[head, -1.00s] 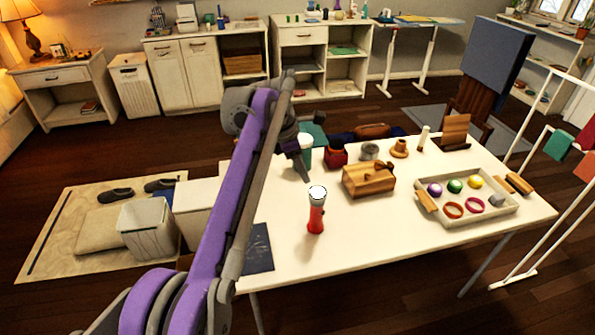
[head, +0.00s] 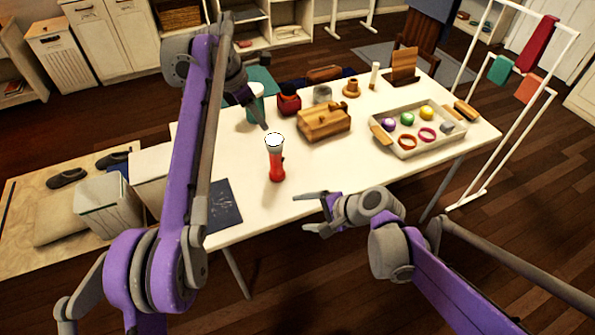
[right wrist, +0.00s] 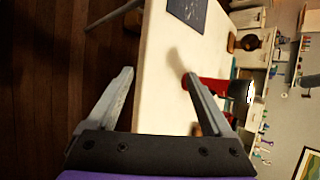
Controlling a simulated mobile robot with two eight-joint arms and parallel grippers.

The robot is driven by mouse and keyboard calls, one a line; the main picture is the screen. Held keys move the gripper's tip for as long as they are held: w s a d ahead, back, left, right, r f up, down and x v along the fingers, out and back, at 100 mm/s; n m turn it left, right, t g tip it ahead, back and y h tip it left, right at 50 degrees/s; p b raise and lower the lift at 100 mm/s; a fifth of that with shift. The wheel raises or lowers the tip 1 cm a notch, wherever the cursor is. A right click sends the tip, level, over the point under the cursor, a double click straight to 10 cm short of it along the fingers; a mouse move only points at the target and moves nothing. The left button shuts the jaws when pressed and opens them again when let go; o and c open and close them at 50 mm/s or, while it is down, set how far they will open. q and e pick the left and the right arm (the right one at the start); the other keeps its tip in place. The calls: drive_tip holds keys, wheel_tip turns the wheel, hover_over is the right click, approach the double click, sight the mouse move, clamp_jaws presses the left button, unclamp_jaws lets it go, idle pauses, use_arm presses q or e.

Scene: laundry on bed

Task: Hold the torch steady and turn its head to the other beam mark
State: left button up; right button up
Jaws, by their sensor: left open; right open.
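The torch (head: 276,160) stands upright on the white table, with a red body and a pale grey and white head on top. It also shows in the right wrist view (right wrist: 210,85), lying sideways in the picture beyond the right finger. My left gripper (head: 258,115) is just above and left of the torch head, open and apparently empty. My right gripper (head: 315,212) is at the table's front edge, right of and nearer than the torch. In the right wrist view its two fingers (right wrist: 160,95) are wide apart with nothing between them. The beam marks are too small to make out.
A wooden box (head: 324,122) stands behind and right of the torch. A tray (head: 425,148) with coloured balls and rings lies at the right. A dark blue sheet (head: 224,205) lies at the front left. A white-and-green cup (head: 254,104) stands behind my left gripper. The table between torch and right gripper is clear.

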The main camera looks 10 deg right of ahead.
sight(276, 164)
drive_tip(key=w+m+y, duration=0.1)
drive_tip(key=w+m, duration=0.1)
drive_tip(key=w, duration=0.1)
drive_tip(key=w+a+m+t+y, duration=0.1)
drive_tip(key=w+m, duration=0.1)
drive_tip(key=w, duration=0.1)
drive_tip(key=w+a+f+m+y, duration=0.1)
drive_tip(key=w+m, duration=0.1)
drive_tip(key=w, duration=0.1)
drive_tip(key=shift+w+f+t+y, duration=0.1)
drive_tip(key=shift+w+t+y, duration=0.2)
drive_tip(key=shift+w+t, duration=0.1)
drive_tip(key=w+m+y, duration=0.1)
drive_tip(key=w+m, duration=0.1)
drive_tip(key=w+f+m+t+y, duration=0.1)
drive_tip(key=w+d+f+m+t, duration=0.1)
drive_tip(key=w+m, duration=0.1)
drive_tip(key=shift+w+m+y, duration=0.3)
drive_tip(key=shift+w+y, duration=0.05)
drive_tip(key=shift+y, duration=0.05)
drive_tip(key=shift+w+d+f+m+t+y, duration=0.15)
drive_tip(key=shift+w+f+m+t+y, duration=0.3)
drive_tip(key=shift+m, duration=0.45)
drive_tip(key=x, duration=1)
drive_tip(key=shift+w+a, duration=0.2)
drive_tip(key=shift+w, duration=0.2)
clamp_jaws()
